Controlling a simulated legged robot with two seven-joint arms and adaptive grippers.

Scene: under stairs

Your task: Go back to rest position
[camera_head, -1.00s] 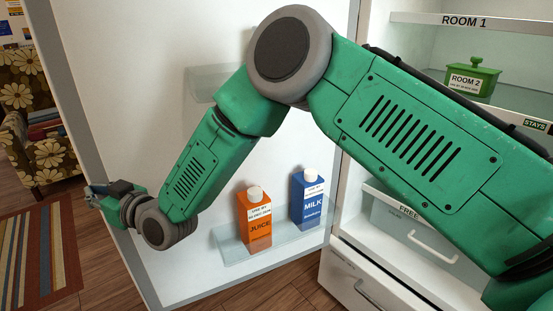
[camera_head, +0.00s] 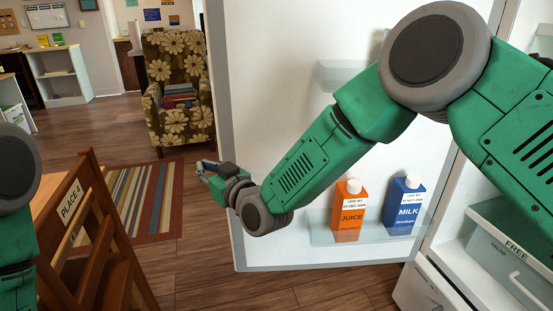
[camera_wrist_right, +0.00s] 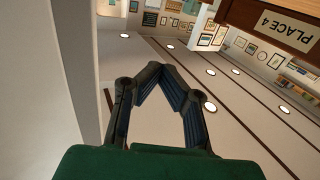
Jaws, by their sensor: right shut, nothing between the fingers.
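My right arm reaches across the head view from the right, in front of the open fridge door (camera_head: 290,95). Its gripper (camera_head: 203,170) is at the door's left edge, and it also shows in the right wrist view (camera_wrist_right: 162,72). There its fingertips come together and nothing is between them. Part of my left arm shows at the left edge of the head view; its gripper is out of the picture.
An orange juice carton (camera_head: 349,212) and a blue milk carton (camera_head: 404,208) stand on the door shelf. A wooden chair marked PLACE 4 (camera_head: 95,235) is at the left. A flowered armchair (camera_head: 180,90) and striped rug (camera_head: 125,205) are behind. Bare floor lies between.

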